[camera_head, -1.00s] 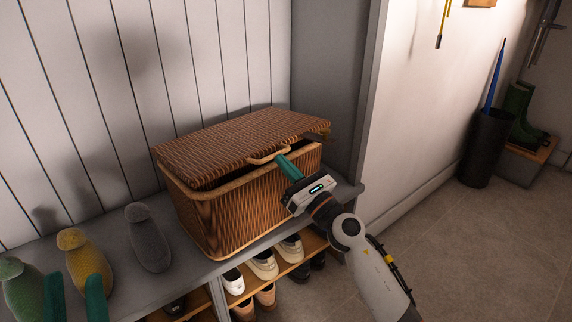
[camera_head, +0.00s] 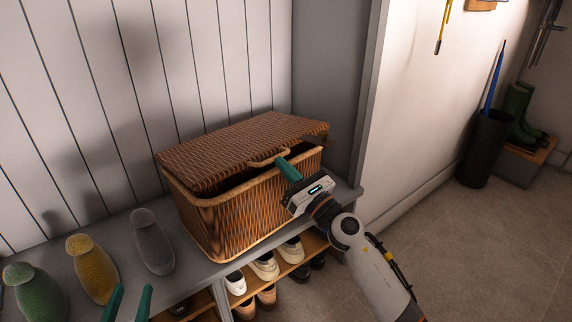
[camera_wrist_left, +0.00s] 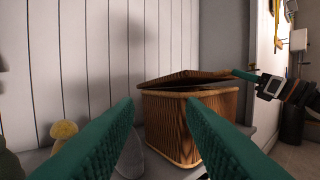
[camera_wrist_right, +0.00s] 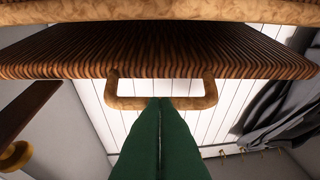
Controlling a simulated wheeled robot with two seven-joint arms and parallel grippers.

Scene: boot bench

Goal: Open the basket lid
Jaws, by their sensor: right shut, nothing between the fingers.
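The wicker basket (camera_head: 235,216) stands on the grey bench top. Its brown woven lid (camera_head: 240,140) is tilted partly open, with a dark gap along the front and side. A pale loop handle (camera_wrist_right: 112,98) sits on the lid's front edge. My right gripper (camera_head: 283,163) is shut and empty at the handle; in the right wrist view its closed fingertips (camera_wrist_right: 160,101) reach the loop from below. Whether they touch it I cannot tell. My left gripper (camera_head: 133,288) is open and empty, left of the basket in front of the bench; it also shows in the left wrist view (camera_wrist_left: 158,102).
Green (camera_head: 36,292), yellow (camera_head: 93,270) and grey (camera_head: 153,243) rounded objects stand on the bench left of the basket. Shoes (camera_head: 264,265) fill the shelves below. A panelled wall stands close behind; open floor (camera_head: 480,250) lies to the right.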

